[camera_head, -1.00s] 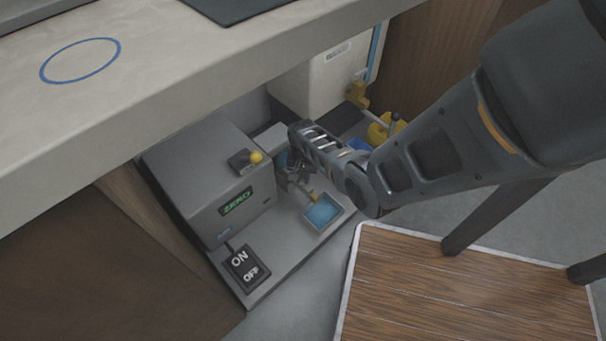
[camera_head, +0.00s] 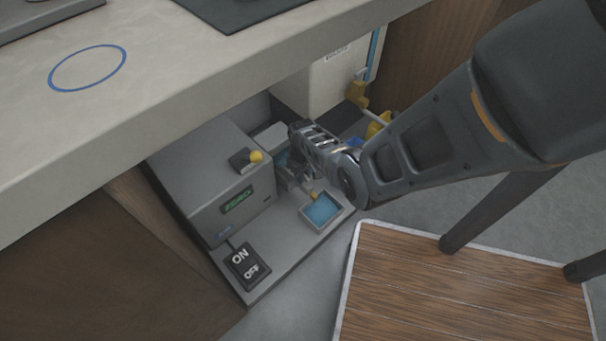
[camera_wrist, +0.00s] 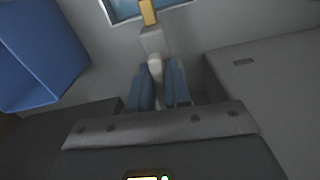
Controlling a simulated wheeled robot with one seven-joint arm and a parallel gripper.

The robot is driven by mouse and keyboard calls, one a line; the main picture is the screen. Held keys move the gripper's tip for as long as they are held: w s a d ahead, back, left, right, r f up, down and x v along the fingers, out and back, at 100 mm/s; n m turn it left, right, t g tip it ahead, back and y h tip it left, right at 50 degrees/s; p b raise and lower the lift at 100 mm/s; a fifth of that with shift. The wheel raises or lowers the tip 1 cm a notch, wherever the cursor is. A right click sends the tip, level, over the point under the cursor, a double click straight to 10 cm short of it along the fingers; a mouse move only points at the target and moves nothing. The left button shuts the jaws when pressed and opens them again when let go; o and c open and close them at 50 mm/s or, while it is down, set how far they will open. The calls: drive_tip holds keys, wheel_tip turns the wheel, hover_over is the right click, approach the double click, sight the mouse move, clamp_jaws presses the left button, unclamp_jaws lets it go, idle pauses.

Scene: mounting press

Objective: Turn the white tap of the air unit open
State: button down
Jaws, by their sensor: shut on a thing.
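My gripper (camera_wrist: 160,76) is shut on the white tap (camera_wrist: 155,66), whose rounded white end shows between the two blue-grey fingers in the wrist view. A grey block (camera_wrist: 153,41) and a brass-coloured piece (camera_wrist: 148,13) stand in line beyond the tap. In the head view my gripper (camera_head: 304,176) is beside the box's right side, and my wrist mostly hides the tap there.
An ON/OFF switch (camera_head: 246,266) stands in front of the box. The bench top (camera_head: 150,110) overhangs the unit. A white cabinet (camera_head: 327,85) stands behind, and a wooden board (camera_head: 450,290) lies at the front right.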

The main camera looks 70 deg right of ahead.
drive_tip(key=shift+n, duration=0.6)
drive_tip(key=c, duration=1.1)
unclamp_jaws()
drive_tip(key=shift+r, duration=0.1)
drive_tip(key=shift+r+p, duration=2.35)
drive_tip(key=shift+r, duration=1.45)
